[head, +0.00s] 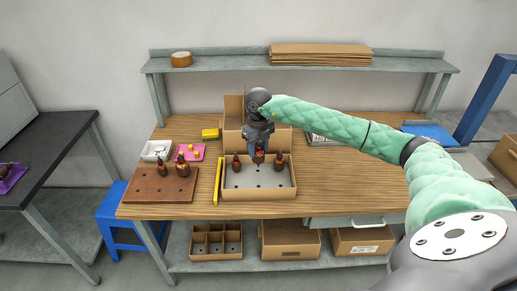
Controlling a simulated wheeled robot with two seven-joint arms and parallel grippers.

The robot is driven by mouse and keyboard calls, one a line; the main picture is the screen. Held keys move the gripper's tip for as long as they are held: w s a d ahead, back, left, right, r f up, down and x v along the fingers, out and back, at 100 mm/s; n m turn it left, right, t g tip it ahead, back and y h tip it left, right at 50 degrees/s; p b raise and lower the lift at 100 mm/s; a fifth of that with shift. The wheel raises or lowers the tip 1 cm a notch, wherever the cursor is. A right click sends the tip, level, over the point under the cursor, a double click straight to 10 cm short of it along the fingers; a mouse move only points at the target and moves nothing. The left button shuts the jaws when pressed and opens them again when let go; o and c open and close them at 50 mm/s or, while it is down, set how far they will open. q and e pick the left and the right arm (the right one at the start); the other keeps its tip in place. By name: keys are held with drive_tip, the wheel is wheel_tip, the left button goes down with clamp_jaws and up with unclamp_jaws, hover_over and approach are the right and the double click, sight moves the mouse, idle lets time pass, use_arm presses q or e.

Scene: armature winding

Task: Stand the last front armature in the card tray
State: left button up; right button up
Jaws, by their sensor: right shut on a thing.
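The card tray (258,194) stands on the wooden bench, with holes in its grey floor. One dark red-brown armature (236,163) stands at its back left and another (279,161) towards its back right. My right gripper (258,146) points down over the back of the tray, shut on a third armature (259,156) between those two. This one hangs upright; I cannot tell whether its lower end touches the tray. Two more armatures, a left one (162,169) and a right one (182,166), stand on the brown wooden board (150,190). My left gripper is out of view.
A yellow strip (217,181) lies along the tray's left side. A cardboard box (233,108) stands behind my gripper. A white bin (156,150) and pink tray (197,148) sit behind the board. The bench right of the card tray is mostly clear.

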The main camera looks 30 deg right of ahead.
sight(259, 164)
drive_tip(key=shift+w+a, duration=0.1)
drive_tip(key=shift+s+d+f, duration=0.3)
drive_tip(key=shift+d+f, duration=0.05)
drive_tip(key=shift+f, duration=0.1)
drive_tip(key=shift+w+a+f+b, duration=0.1)
drive_tip(key=shift+a+f+b, duration=0.1)
drive_tip(key=shift+f, duration=0.3)
drive_tip(key=shift+w+a+f+b, duration=0.1)
drive_tip(key=shift+f+b, duration=0.05)
drive_tip(key=shift+f, duration=0.3)
drive_tip(key=shift+s+d+f, duration=0.1)
drive_tip(key=shift+d+f, duration=0.05)
drive_tip(key=shift+f, duration=1)
drive_tip(key=shift+f+b, duration=0.35)
drive_tip(key=shift+f, duration=1.1)
drive_tip(key=shift+f+b, duration=0.3)
drive_tip(key=shift+f, duration=0.9)
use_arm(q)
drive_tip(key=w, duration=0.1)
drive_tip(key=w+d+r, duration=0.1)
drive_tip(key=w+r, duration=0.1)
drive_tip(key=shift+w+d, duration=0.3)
use_arm(e)
drive_tip(key=shift+f, duration=0.1)
use_arm(q)
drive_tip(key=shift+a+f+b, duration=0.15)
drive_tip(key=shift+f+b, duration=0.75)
drive_tip(key=shift+b, duration=0.05)
use_arm(e)
drive_tip(key=shift+f, duration=1.05)
